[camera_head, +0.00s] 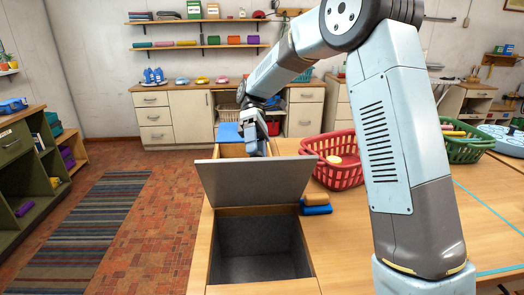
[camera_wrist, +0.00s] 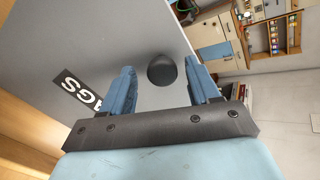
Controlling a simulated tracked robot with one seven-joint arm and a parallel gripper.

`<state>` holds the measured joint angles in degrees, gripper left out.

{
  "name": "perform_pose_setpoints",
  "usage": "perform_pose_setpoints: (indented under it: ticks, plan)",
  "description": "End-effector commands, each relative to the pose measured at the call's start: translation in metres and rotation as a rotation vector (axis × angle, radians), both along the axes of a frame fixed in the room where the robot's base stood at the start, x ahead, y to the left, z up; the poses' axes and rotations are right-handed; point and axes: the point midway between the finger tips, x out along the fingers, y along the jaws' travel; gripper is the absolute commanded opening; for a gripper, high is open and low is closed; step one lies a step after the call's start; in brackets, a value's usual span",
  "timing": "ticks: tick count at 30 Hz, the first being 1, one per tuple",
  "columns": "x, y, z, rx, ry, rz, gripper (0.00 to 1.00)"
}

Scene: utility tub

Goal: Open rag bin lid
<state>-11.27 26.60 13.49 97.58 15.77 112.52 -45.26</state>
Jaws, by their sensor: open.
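The rag bin (camera_head: 258,250) is set in the front of the wooden table, and its dark inside shows empty. Its grey lid (camera_head: 255,181) stands raised and tilted back at the far side of the opening. In the wrist view, the lid's face (camera_wrist: 95,40) fills the left and carries a black label (camera_wrist: 76,93) with part of "RAGS" readable. A round black knob (camera_wrist: 162,70) on the lid sits between my open fingers, with gaps on both sides. My gripper (camera_head: 257,148) is behind the lid's top edge in the head view, and its fingertips are partly hidden there.
Folded orange and blue cloths (camera_head: 315,204) lie right of the bin. A red basket (camera_head: 334,172) stands behind them, and a green basket (camera_head: 464,147) is at the right. My arm crosses above the table. The striped rug (camera_head: 85,235) at left is clear.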

Motion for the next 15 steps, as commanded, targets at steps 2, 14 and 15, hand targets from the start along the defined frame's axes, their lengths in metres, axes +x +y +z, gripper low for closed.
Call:
perform_pose_setpoints:
  ticks: [2,14,15]
  plan:
    - [0.0,0.0,0.001,0.001,0.0,0.0,0.61]
    - [-0.001,-0.002,0.033,0.002,0.002,-0.002,0.61]
    - [-0.003,-0.003,0.035,0.002,0.003,-0.002,0.61]
